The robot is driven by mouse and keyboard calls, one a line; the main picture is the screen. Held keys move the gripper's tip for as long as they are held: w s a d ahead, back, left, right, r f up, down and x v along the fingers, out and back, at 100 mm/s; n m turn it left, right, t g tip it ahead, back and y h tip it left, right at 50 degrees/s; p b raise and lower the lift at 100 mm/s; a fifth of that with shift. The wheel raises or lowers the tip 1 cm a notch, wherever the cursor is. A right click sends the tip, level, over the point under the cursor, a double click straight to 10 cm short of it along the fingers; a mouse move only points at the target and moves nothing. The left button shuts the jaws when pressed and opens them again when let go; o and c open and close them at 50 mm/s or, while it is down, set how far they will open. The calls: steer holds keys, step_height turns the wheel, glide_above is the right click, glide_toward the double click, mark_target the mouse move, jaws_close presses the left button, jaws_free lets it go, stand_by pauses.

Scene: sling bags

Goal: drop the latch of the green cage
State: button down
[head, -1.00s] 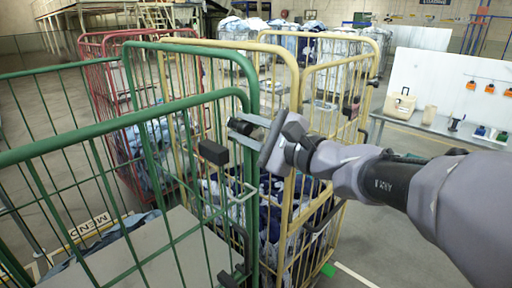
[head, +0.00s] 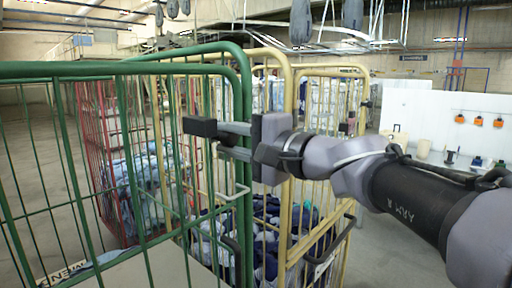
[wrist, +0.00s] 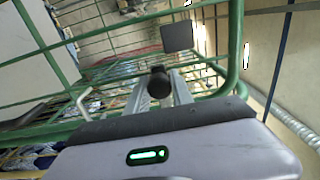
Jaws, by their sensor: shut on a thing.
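The green cage (head: 245,95) stands in the foreground at the left, and its frame also shows in the wrist view (wrist: 236,45). Its near gate post carries a black block (head: 200,127), seen as a dark square plate (wrist: 177,37) beyond my fingers in the wrist view. A round black knob (wrist: 159,83), which looks like the latch's grip, sits between my fingers. My gripper (head: 222,140) reaches in from the right, about level, and is shut on this knob. The fingers hide part of the latch. A pale bent rod (head: 233,194) is just below my gripper.
A yellow cage (head: 287,100) with dark blue cloth bags stands close behind my gripper. A red cage (head: 98,130) is farther left. A white panel and bench with tools (head: 450,95) are at the back right. Grey floor is clear around them.

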steer(key=shift+f, duration=0.1)
stand_by(0.3)
steer(key=c, duration=1.1)
jaws_free()
steer(key=p+v, duration=0.1)
steer(key=v, duration=1.6)
steer(key=shift+s+d, duration=0.15)
steer(key=shift+f, duration=0.1)
